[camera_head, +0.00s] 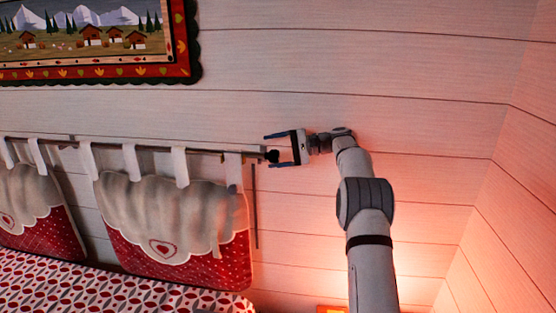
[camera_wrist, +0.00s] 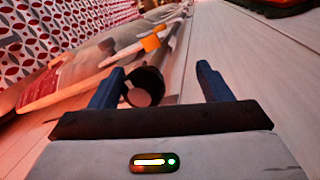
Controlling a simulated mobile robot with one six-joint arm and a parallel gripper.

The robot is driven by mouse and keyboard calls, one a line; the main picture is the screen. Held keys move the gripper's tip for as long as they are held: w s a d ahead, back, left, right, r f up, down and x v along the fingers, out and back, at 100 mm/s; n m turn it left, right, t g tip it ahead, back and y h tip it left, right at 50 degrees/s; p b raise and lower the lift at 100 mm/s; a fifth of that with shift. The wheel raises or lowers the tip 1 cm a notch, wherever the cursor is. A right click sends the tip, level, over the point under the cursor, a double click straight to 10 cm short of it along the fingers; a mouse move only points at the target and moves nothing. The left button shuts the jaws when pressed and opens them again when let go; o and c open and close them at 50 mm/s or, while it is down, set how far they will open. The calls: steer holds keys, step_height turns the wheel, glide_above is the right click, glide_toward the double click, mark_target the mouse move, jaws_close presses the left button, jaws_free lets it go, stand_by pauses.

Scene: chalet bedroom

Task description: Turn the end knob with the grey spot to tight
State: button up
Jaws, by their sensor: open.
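The dark end knob (camera_head: 271,156) sits at the right end of the curtain-like rod (camera_head: 215,153) on the wall. In the wrist view the knob (camera_wrist: 147,82) shows its round end face, with a dull grey-brown round spot (camera_wrist: 138,97) low on it. My gripper (camera_head: 269,151) is open, with its blue fingers pointing left along the rod at the knob. In the wrist view the knob lies between the fingers, much closer to the left finger than the right. I cannot tell whether the left finger touches it.
Red and beige cushions (camera_head: 175,235) hang from the rod by white loops (camera_head: 180,166). An orange piece (camera_wrist: 150,43) shows behind the knob in the wrist view. A patterned bedspread (camera_head: 110,292) lies below. A framed picture (camera_head: 95,42) hangs above. The wall to the right is bare.

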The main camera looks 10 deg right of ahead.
mark_target(273, 152)
steer(key=shift+o, duration=0.9)
steer(key=r, duration=0.8)
steer(key=shift+s+r, duration=0.2)
steer(key=shift+r, duration=0.15)
steer(key=shift+c, duration=0.9)
steer(key=shift+w+f, duration=0.25)
steer(key=shift+f, duration=0.15)
steer(key=shift+s+a+r, duration=0.1)
steer(key=shift+s, duration=0.2)
steer(key=shift+s+a+h+b, duration=0.15)
steer(key=shift+a+h+b, duration=0.15)
steer(key=s+a+f+n+h+b, duration=0.1)
steer(key=s+a+f+h+b, duration=0.2)
steer(key=s, duration=0.8)
steer(key=s+a+f+h+b, duration=0.1)
steer(key=s+f+h, duration=0.3)
steer(key=s, duration=0.6)
steer(key=s+d+f+n+h+b, duration=0.1)
steer(key=s+d+f+n+h, duration=0.1)
steer(key=s+f, duration=0.3)
steer(key=s+d+f+n+h+b, duration=0.1)
steer(key=s+f, duration=0.5)
steer(key=s, duration=0.7)
steer(key=s+d+f+n+h, duration=0.2)
steer(key=s+d+f+h, duration=0.1)
steer(key=s, duration=0.7)
step_height(273, 152, down, 3)
steer(key=shift+d+r+n+h+b, duration=0.2)
steer(key=shift+n+h+b, duration=0.2)
steer(key=shift+h, duration=0.5)
